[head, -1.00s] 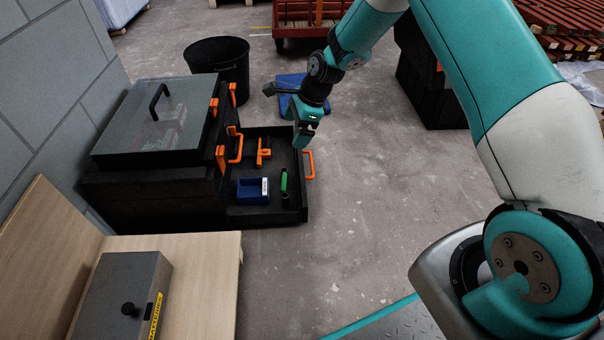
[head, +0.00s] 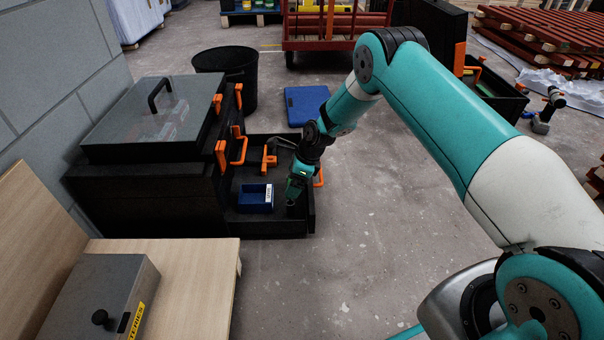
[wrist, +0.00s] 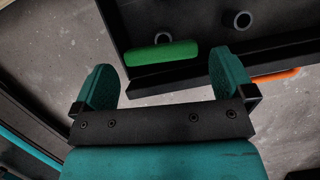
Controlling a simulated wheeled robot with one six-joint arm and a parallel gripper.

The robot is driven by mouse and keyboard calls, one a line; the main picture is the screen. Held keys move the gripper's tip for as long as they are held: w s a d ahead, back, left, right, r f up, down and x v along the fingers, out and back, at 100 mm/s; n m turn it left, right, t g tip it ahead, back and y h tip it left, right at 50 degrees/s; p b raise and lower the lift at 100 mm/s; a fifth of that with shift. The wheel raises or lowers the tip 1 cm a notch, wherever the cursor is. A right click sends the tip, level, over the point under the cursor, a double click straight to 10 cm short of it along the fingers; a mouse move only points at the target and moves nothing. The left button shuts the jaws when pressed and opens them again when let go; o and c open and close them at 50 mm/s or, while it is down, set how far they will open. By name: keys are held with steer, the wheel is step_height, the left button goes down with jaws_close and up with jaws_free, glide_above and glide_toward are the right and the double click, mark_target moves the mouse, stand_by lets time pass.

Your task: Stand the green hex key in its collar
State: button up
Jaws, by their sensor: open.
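The green hex key (wrist: 162,53) lies in the black drawer tray, close to its rim, in the wrist view. Only its green handle shows clearly. A grey ring, possibly the collar (wrist: 242,20), stands in the tray right of the key. A second grey ring (wrist: 162,37) is partly hidden behind the key.
The drawer tray (head: 268,229) juts from a black toolbox (head: 130,200) and also holds a blue bin (head: 256,198) and an orange-handled tool (head: 269,159). A wooden bench with a grey box (head: 90,296) is nearer. Floor right of the tray is clear.

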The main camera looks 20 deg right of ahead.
steer(key=b+x, duration=0.2)
steer(key=x, duration=0.3)
steer(key=shift+a+f+b, duration=0.1)
steer(key=shift+f+b, duration=0.2)
steer(key=c, duration=0.8)
steer(key=shift+o, duration=1.1)
steer(key=shift+c, duration=0.8)
step_height(320, 180, up, 14)
steer(key=p, duration=1.2)
